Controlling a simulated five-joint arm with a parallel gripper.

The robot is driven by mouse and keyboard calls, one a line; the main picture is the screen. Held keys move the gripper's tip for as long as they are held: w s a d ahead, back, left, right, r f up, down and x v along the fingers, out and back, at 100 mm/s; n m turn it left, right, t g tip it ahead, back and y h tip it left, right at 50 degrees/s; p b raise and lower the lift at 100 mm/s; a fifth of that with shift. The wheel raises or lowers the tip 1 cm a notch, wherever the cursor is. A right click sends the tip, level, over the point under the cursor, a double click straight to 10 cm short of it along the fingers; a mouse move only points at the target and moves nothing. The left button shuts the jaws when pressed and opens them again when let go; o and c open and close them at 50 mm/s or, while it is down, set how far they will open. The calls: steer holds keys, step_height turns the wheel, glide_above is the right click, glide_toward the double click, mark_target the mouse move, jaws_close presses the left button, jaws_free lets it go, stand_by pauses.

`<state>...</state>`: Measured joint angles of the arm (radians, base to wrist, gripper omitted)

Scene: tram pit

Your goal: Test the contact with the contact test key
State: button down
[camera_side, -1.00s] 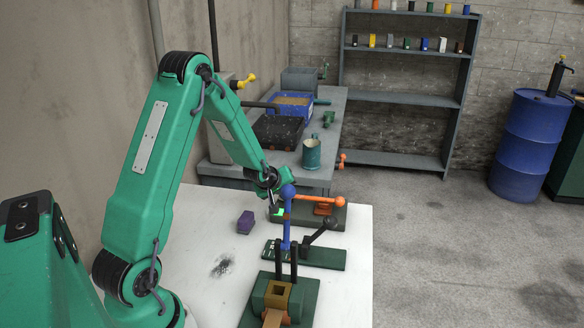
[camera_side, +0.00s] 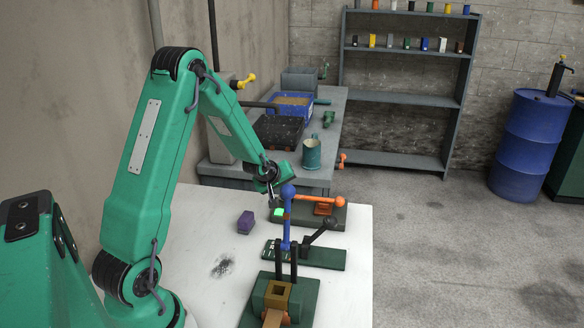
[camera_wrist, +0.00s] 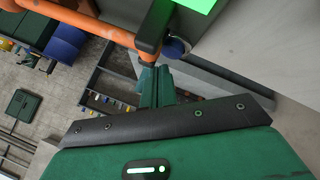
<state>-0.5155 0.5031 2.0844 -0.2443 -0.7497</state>
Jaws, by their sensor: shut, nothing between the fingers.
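My gripper (camera_side: 273,202) is shut and empty, just above and left of the orange-handled lever unit (camera_side: 331,211) in the side view. That unit has a dark base, a bright green lit patch (camera_side: 278,212) and an orange arm ending in a ball. In the wrist view my gripper (camera_wrist: 155,45) points toward an orange bar (camera_wrist: 90,24), with the lit green patch (camera_wrist: 188,4) at the top edge. I cannot tell whether it touches anything. Which unit is the contact test key is not clear; a black-handled lever (camera_side: 322,231) and a blue-handled lever (camera_side: 287,218) stand nearer.
A purple block (camera_side: 245,222) lies on the white table (camera_side: 190,235), left of the levers, near a dark smudge. Open table lies at the left.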

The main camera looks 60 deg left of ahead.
steer(key=shift+r, duration=2.5)
steer(key=s+d+r+m+g+h, duration=0.1)
steer(key=s+d+r+m, duration=0.35)
steer(key=d, duration=0.35)
steer(key=s+d+r+m+g+h, duration=0.1)
steer(key=s+d+r+m+h, duration=0.1)
steer(key=s+d+r+m, duration=0.45)
steer(key=s+d+r+m+h, duration=0.1)
steer(key=s+d+r+m, duration=0.2)
steer(key=s+d, duration=0.9)
steer(key=shift+s+m+h, duration=0.3)
steer(key=shift+s, duration=0.35)
